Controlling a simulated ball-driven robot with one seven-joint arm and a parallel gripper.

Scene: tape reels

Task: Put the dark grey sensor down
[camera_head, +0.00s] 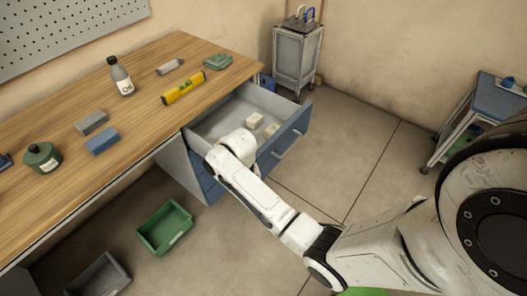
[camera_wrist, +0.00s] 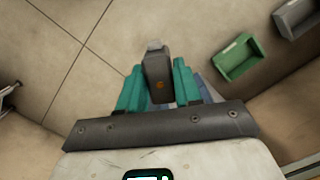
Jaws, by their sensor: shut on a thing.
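The dark grey sensor (camera_wrist: 157,72) is between the two teal fingers of my gripper (camera_wrist: 158,88) in the wrist view. It has a small orange mark on its face and a lighter grey tip. My gripper is shut on it, with floor showing behind. In the head view the end of my arm is at the left front of the open blue drawer (camera_head: 291,128). There the fingers and the sensor are hidden behind my wrist.
The drawer holds two small cream blocks (camera_head: 271,130). A green crate (camera_head: 165,228) and a grey bin (camera_head: 99,276) stand on the floor.

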